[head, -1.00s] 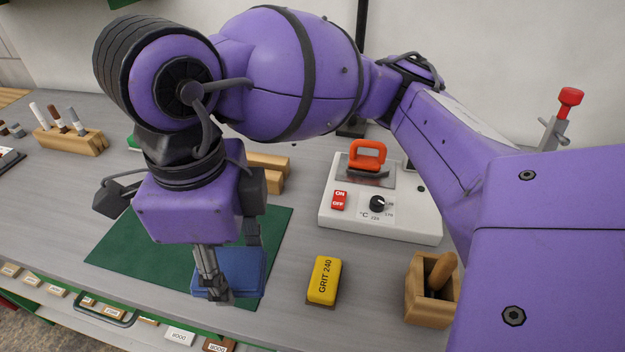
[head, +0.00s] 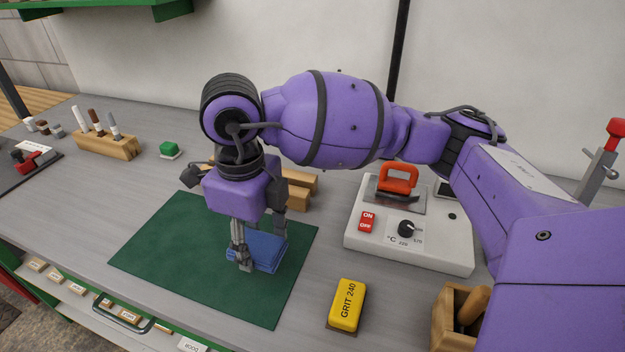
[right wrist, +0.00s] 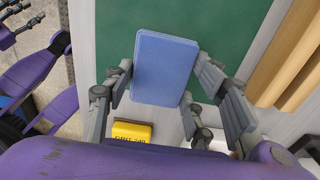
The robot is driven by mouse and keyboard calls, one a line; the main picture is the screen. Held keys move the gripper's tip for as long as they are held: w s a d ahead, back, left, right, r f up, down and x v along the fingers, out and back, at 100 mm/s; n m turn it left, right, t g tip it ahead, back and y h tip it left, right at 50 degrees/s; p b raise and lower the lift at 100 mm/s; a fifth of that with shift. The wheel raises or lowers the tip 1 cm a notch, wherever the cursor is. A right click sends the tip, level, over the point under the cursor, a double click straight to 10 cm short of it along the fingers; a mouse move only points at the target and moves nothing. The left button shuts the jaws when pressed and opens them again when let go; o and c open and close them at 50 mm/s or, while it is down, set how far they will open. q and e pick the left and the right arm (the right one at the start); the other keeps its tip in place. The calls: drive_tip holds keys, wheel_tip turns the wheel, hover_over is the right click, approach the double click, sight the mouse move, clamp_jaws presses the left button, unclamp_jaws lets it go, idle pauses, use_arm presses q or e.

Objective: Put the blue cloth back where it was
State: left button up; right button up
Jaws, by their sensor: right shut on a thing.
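The blue cloth (head: 268,251), a folded flat pad, shows over the right part of the dark green mat (head: 165,248). My right gripper (head: 245,260) points down and is shut on the cloth.
A yellow GRIT 240 block (head: 346,304) lies right of the mat. A white heater box (head: 425,250) with an orange-handled iron (head: 398,180) stands behind it. A wooden holder (head: 448,325) is at the right. Wooden blocks (head: 300,181) lie behind the gripper. The mat's left part is clear.

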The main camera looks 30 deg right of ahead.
sight(258, 251)
drive_tip(key=shift+w+d+f, duration=0.15)
drive_tip(key=shift+w+f, duration=0.15)
drive_tip(key=shift+f, duration=0.15)
drive_tip(key=shift+w+f, duration=0.15)
drive_tip(key=shift+f, duration=0.7)
drive_tip(key=shift+w+f, duration=0.1)
drive_tip(key=shift+f, duration=0.75)
drive_tip(key=shift+f, duration=0.1)
drive_tip(key=o, duration=1.1)
drive_tip(key=shift+o, duration=0.2)
wheel_tip(258, 251, up, 12)
drive_tip(key=shift+r, duration=0.15)
